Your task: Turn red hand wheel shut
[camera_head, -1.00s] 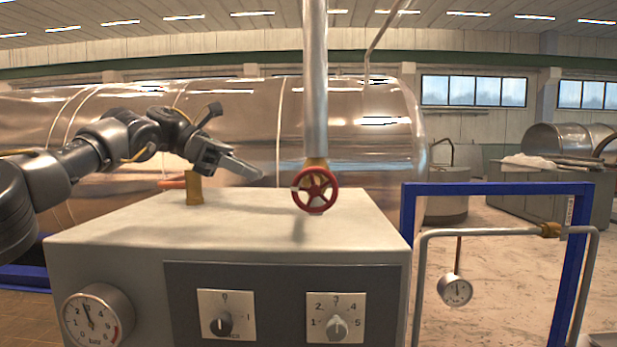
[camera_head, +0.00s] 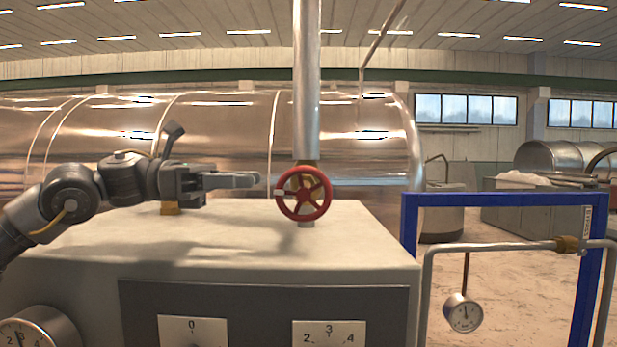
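The red hand wheel (camera_head: 328,194) faces me at the foot of a vertical metal pipe, on a brass fitting, above the grey cabinet top. It has several spokes and a small pale mark on its left rim. My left gripper (camera_head: 258,180) comes in from the left at wheel height. Its fingers point right toward the wheel's left rim, with a small gap in the picture; I cannot tell the depth between them. The fingers show side-on, so their opening is not clear. My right gripper is not in view.
The grey cabinet (camera_head: 240,240) stands in front with dials and a gauge (camera_head: 35,335). A brass fitting (camera_head: 171,208) sits behind my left gripper. A blue frame (camera_head: 408,225) and a pipe with a gauge (camera_head: 463,313) stand at right. A large shiny tank (camera_head: 230,130) fills the back.

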